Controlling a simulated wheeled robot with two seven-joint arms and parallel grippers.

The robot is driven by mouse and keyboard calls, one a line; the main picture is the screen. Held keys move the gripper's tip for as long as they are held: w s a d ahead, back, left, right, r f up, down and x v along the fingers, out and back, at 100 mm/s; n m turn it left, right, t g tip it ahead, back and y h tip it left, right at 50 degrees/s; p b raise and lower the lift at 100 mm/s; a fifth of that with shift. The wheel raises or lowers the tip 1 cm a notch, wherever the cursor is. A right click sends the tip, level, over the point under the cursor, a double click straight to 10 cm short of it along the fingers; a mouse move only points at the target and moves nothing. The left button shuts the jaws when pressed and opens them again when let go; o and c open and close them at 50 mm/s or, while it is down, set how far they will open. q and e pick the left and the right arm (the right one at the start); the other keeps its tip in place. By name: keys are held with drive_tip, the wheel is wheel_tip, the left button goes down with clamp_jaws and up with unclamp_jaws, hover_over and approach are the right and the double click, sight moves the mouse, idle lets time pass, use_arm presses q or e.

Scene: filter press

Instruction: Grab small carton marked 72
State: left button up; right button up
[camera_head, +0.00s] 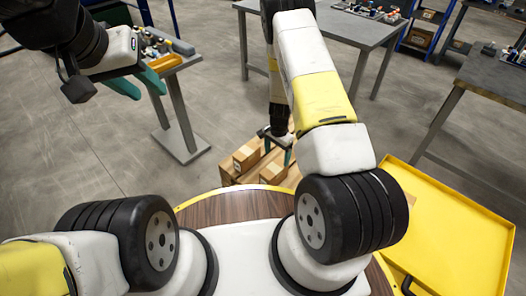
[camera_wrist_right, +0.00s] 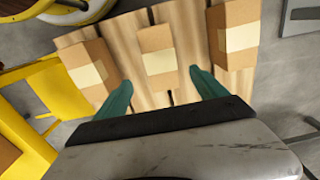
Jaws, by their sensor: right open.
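In the right wrist view, three brown cartons with pale labels lie on a slatted wooden pallet (camera_wrist_right: 130,98): a left carton (camera_wrist_right: 86,72), a middle carton (camera_wrist_right: 158,48) and a right carton (camera_wrist_right: 233,35). No number is readable, so I cannot tell which is marked 72. My right gripper (camera_wrist_right: 163,88) is open, its teal fingers on either side of the middle carton's near end, with nothing held. In the head view, my right gripper (camera_head: 276,136) is over the pallet by a carton (camera_head: 246,154), partly hiding the cartons. My left gripper (camera_head: 140,86) is open and empty at upper left.
A yellow tray (camera_head: 455,235) is at the right, close to my right arm. A small table (camera_head: 180,62) with parts stands behind my left gripper. A grey table (camera_head: 345,22) is at the back, and another workbench (camera_head: 495,75) at the right. Floor left of the pallet is clear.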

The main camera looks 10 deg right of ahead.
sight(274, 168)
drive_tip(key=f, duration=0.6)
drive_tip(key=a+f, duration=0.1)
drive_tip(key=f, duration=0.1)
drive_tip(key=shift+s+f, duration=0.15)
drive_tip(key=shift+f, duration=0.25)
clamp_jaws()
